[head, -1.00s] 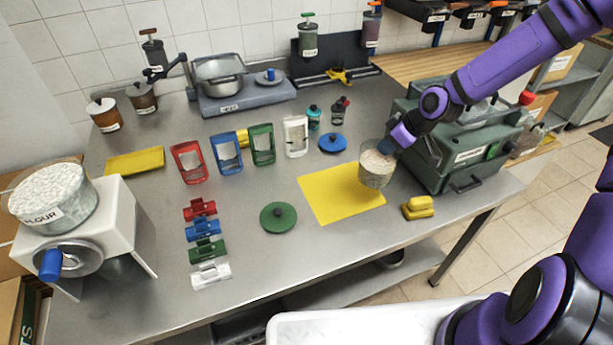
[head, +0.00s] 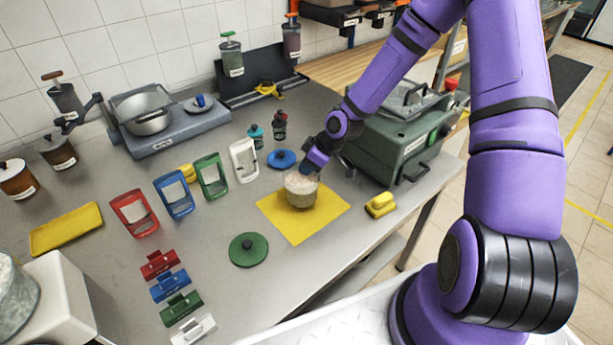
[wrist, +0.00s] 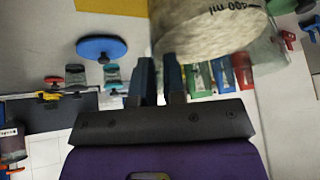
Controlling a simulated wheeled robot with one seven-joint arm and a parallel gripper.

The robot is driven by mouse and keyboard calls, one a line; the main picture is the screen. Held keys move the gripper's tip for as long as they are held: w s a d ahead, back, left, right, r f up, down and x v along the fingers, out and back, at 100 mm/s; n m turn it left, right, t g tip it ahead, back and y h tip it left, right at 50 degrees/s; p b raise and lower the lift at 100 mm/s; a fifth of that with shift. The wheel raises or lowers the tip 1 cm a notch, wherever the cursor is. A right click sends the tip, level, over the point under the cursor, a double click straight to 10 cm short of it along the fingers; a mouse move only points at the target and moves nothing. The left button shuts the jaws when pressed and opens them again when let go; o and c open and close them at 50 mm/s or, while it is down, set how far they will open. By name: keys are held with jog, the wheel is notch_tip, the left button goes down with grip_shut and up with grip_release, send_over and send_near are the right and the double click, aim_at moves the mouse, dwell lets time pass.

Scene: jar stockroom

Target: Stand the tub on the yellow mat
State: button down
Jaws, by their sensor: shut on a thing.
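The tub (head: 301,190) is a clear container with pale, grainy contents. In the head view it looks upright, over the back middle of the yellow mat (head: 297,232). I cannot tell whether its base touches the mat. My gripper (head: 309,168) reaches in from the back right and is shut on the tub's upper edge. In the wrist view the tub (wrist: 205,32) fills the top middle, with a "400 ml" mark, and my fingers (wrist: 160,80) meet its edge. A strip of the yellow mat (wrist: 112,5) shows at the top.
A blue lid (head: 281,159) lies just behind the mat, and a green lid (head: 248,251) lies to its left. A yellow sponge (head: 380,205) is at its right. A green machine (head: 400,135) stands behind right. The mat's front is bare.

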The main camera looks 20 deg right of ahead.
aim_at(308, 183)
jog(key=shift+f, duration=1.75)
jog(key=c, duration=1.2)
grip_release()
jog(key=shift+f, duration=0.1)
jog(key=s+d+r+m+h, duration=0.2)
jog(key=s+r, duration=0.3)
jog(key=r, duration=0.5)
jog(key=s+d+r+m+h, duration=0.1)
jog(key=s+d+r+h, duration=0.25)
jog(key=r, duration=0.75)
jog(key=s+d+r+m+h, duration=0.2)
jog(key=s+r, duration=0.4)
jog(key=r, duration=0.4)
jog(key=s+a+r+m, duration=0.1)
jog(key=s+r, duration=0.3)
jog(key=s, duration=0.1)
jog(key=s+r+m+t+y, duration=0.1)
jog(key=s+r+m, duration=0.1)
jog(key=s+r, duration=0.2)
jog(key=s+a+r+m+y, duration=0.1)
jog(key=s+r+m, duration=0.1)
jog(key=s+r, duration=0.2)
jog(key=shift+s+a+t, duration=0.15)
jog(key=shift+s+t, duration=0.05)
jog(key=shift+s, duration=0.5)
jog(key=shift+s+a+t, duration=0.15)
jog(key=shift+s+t, duration=0.05)
jog(key=shift+s, duration=0.5)
